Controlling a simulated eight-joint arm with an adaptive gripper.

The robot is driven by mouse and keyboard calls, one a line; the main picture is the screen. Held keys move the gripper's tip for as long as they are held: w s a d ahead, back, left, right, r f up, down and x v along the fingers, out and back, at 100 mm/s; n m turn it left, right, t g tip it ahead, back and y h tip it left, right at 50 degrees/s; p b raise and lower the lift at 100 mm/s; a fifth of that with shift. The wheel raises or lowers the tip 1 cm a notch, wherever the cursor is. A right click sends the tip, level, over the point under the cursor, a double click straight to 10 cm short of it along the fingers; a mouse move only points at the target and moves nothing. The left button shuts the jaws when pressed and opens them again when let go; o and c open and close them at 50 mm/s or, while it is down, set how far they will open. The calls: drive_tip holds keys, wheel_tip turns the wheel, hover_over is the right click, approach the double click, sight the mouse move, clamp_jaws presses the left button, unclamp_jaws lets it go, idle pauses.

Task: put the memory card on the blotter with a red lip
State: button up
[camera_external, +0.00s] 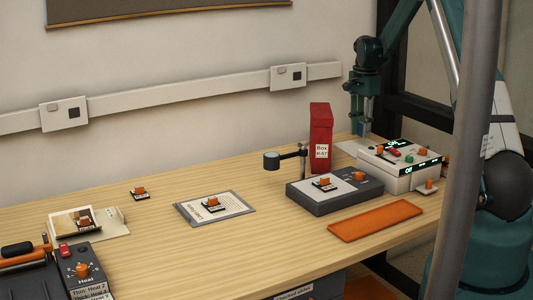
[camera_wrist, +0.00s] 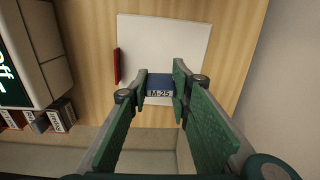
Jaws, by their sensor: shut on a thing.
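The memory card is a small blue piece marked M-25 (camera_wrist: 160,83), between my gripper's green fingers in the wrist view. My gripper (camera_external: 364,125) is shut on it and points down at the back right of the table. The blotter is a pale square sheet (camera_wrist: 155,35) with a red lip (camera_wrist: 117,66) on one edge. The card overlaps the blotter's near part in the wrist view; whether they touch I cannot tell. In the external view the blotter (camera_external: 347,147) shows only partly, behind the red box and the white device.
A tall red box (camera_external: 321,135) stands left of the blotter, and a white device with lit displays (camera_external: 398,175) stands in front. A dark grey unit (camera_external: 333,192), an orange mat (camera_external: 375,221) and a grey-edged sheet (camera_external: 240,205) lie further forward. The wall is close behind.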

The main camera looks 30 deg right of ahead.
sight(361, 136)
drive_tip(key=shift+f, duration=1.85)
drive_tip(key=shift+f+b, duration=0.25)
drive_tip(key=shift+b, duration=0.1)
drive_tip(key=o, duration=0.8)
drive_tip(key=shift+r, duration=0.1)
drive_tip(key=shift+r, duration=0.15)
wheel_tip(361, 136, up, 12)
drive_tip(key=shift+p, duration=0.75)
